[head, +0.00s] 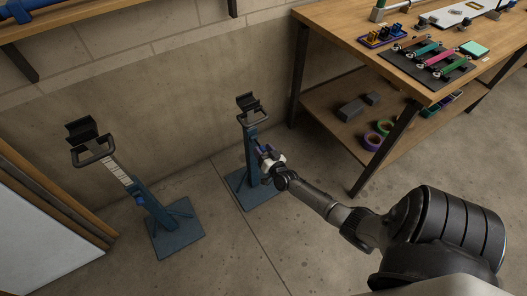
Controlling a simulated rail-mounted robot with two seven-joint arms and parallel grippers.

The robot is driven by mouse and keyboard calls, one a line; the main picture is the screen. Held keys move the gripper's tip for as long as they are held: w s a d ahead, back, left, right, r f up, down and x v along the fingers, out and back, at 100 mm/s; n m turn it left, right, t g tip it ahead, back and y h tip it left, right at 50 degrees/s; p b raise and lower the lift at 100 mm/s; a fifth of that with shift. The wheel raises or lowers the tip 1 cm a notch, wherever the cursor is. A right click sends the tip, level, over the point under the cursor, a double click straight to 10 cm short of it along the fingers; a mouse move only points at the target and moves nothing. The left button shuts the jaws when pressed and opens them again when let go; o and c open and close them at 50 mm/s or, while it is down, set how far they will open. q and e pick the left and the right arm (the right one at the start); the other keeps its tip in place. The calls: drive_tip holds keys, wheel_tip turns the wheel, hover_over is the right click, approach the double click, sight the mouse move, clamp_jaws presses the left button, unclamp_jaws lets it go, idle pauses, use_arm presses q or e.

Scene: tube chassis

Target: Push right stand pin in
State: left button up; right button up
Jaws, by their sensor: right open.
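The right stand (249,138) is a blue post on a square blue base plate, with a dark cradle and a looped handle on top. It stands upright near the wall in the head view. My right gripper (264,153) is at the middle of its post, on the side facing me, open. The pin is not clearly visible; the gripper covers that part of the post. I cannot tell whether the fingers touch the stand. The left stand (145,191), of the same kind with a pale scale strip on its post, stands apart to the left. My left gripper is not in view.
A wooden workbench (336,19) with tools and a lower shelf (325,98) holding tape rolls stands at the right, its dark leg near my right arm. A white panel (40,235) leans at the left. The concrete floor between the stands is clear.

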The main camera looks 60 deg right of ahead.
drive_tip(key=shift+c, duration=0.2)
clamp_jaws()
idle(0.3)
